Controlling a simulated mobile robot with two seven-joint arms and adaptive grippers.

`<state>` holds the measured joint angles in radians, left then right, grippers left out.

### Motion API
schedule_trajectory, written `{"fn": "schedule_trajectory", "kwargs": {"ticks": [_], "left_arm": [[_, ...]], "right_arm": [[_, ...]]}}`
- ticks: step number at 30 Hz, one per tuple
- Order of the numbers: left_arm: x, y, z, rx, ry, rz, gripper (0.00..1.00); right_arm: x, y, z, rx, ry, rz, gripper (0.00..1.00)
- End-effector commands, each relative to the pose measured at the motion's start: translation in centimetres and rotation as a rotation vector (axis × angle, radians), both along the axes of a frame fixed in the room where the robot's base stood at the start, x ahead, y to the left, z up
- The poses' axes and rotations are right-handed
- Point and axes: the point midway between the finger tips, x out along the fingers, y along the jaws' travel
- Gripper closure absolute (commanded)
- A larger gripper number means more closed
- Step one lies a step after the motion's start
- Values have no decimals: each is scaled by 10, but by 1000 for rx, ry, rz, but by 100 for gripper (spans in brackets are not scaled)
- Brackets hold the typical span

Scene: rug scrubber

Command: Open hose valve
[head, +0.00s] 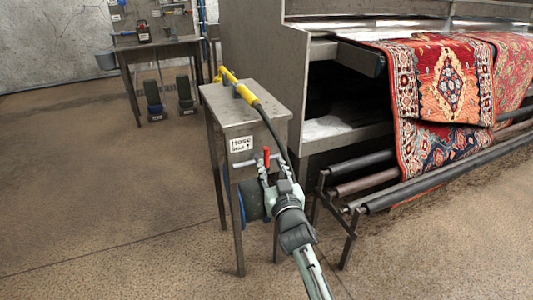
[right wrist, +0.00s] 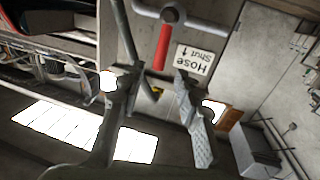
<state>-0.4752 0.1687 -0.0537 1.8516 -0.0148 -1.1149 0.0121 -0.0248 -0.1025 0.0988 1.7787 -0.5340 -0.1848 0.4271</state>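The hose valve has a red lever (head: 266,157) on a grey pipe on the front of a metal stand (head: 240,112). The lever points up in the head view, below a white label (head: 242,144) that reads "Hose Shut" with an arrow. My right gripper (head: 272,168) is in front of the valve with its fingers apart. In the right wrist view, the red lever (right wrist: 162,47) reaches toward the gap between the open fingertips (right wrist: 158,78). I cannot tell whether a finger touches it. My left gripper is not in view.
A yellow spray wand (head: 238,87) lies on the stand, its dark hose running down past the valve. A blue reel (head: 252,200) is beneath. At right, rugs (head: 440,85) hang from a machine with rollers (head: 430,180). The floor at left is clear up to a workbench (head: 155,44).

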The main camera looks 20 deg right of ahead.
Motion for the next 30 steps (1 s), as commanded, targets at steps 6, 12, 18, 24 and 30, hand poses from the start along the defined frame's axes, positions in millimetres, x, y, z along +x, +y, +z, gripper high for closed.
{"fn": "schedule_trajectory", "kwargs": {"ticks": [6, 12, 18, 24, 30], "left_arm": [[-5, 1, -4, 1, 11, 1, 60], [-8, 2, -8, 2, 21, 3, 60], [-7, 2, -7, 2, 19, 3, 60], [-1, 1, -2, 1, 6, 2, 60], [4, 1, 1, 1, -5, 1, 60]], "right_arm": [[33, -7, 1, 0, 0, 1, 66], [60, -13, 0, -1, 2, 0, 66], [71, -15, -1, 0, 4, 0, 66], [71, -15, -1, 0, 4, 0, 66], [71, -15, -1, 0, 4, 0, 88]]}}
